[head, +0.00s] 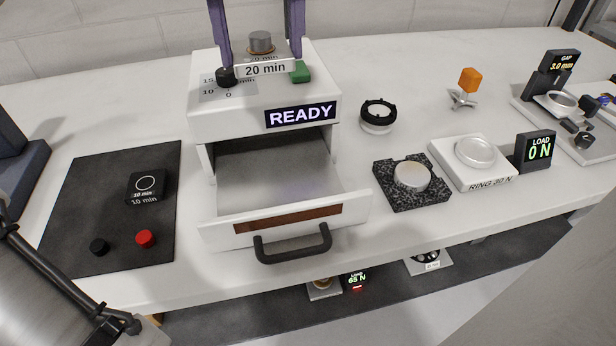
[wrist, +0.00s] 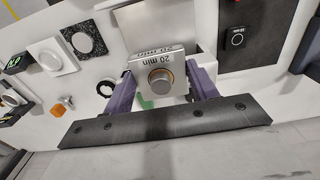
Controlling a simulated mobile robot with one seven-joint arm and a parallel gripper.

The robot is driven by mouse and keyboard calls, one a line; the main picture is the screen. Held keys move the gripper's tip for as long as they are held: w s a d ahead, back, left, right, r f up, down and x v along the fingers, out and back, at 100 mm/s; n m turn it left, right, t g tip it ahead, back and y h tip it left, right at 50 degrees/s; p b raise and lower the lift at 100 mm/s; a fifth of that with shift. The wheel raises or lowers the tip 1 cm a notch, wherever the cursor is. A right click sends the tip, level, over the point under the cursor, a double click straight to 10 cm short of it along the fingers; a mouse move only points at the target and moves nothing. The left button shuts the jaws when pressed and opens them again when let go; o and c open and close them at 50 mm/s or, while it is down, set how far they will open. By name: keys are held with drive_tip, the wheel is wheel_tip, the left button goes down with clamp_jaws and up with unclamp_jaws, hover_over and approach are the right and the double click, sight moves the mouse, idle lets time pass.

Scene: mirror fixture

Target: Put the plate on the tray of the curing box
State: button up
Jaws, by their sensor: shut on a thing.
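The plate (head: 266,68), a pale slab marked "20 min" with a metal cylinder on it, is between the two purple fingers of my gripper (head: 262,73), which is shut on it. The wrist view also shows the plate (wrist: 158,57), with an amber ring around its cylinder. It is over the top of the white curing box (head: 225,124), whose display reads READY. The box's drawer is pulled out, and its grey tray (head: 270,172) is empty, in front of and below the plate. The plate hides part of the box's top and its dial markings.
A black knob (head: 227,77) and a green button (head: 300,72) are near the plate. The drawer's dark handle (head: 293,244) juts forward. A black mat (head: 80,210) with a "10 min" block lies left.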

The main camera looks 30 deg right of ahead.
sight(279, 186)
drive_tip(key=f+b, duration=0.3)
drive_tip(key=f, duration=1.7)
drive_tip(key=shift+d+b, duration=0.2)
drive_tip(key=shift+b, duration=0.1)
drive_tip(key=shift+s+f, duration=0.1)
drive_tip(key=o, duration=1.1)
drive_tip(key=shift+c, duration=0.2)
wheel_tip(279, 186, up, 12)
drive_tip(key=shift+p, duration=0.45)
